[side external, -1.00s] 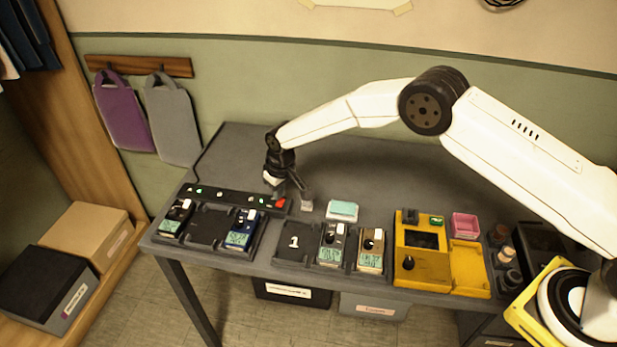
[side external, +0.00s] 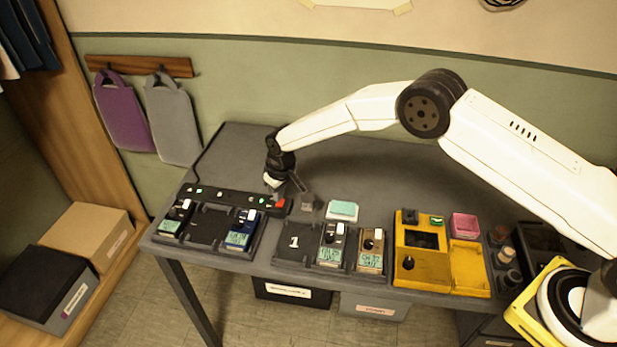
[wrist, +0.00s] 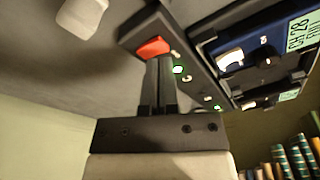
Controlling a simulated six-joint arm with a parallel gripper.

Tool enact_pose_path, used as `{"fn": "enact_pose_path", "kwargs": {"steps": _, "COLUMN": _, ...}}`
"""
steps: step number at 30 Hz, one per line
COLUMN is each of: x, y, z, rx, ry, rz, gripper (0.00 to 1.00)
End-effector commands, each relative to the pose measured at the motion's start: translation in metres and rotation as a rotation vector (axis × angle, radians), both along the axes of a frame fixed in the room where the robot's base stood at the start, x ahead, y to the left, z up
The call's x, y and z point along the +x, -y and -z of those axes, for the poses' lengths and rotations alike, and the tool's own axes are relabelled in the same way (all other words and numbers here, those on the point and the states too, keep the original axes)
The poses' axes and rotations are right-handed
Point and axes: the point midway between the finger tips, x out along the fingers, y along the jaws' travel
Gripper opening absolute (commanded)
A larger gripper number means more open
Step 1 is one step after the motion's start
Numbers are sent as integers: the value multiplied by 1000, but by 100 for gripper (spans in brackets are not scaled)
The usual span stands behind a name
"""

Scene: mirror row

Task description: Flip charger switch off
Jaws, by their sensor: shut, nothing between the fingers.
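The black charger strip (side external: 232,198) lies along the back of the device docks, with small lit lights along its top. Its red switch (side external: 281,204) is at the right end. In the wrist view the red switch (wrist: 152,47) shows large, and green lights glow further along the strip (wrist: 196,80). My gripper (side external: 282,198) is shut and empty, pointing down at the strip's right end. In the wrist view its fingertips (wrist: 160,60) are right at the edge of the red switch. I cannot tell whether they touch it, or which way the switch is tilted.
Docks with a blue device (side external: 243,230) and other devices are in front. A yellow unit (side external: 420,262) is further right. The desk behind the strip is clear.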

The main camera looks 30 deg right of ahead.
Motion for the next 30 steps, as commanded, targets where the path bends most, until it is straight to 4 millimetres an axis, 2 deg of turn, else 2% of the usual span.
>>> {"fn": "enact_pose_path", "kwargs": {"steps": 30, "x": 0, "y": 0, "z": 11, "rx": 0, "ry": 1, "rz": 0, "gripper": 0}}
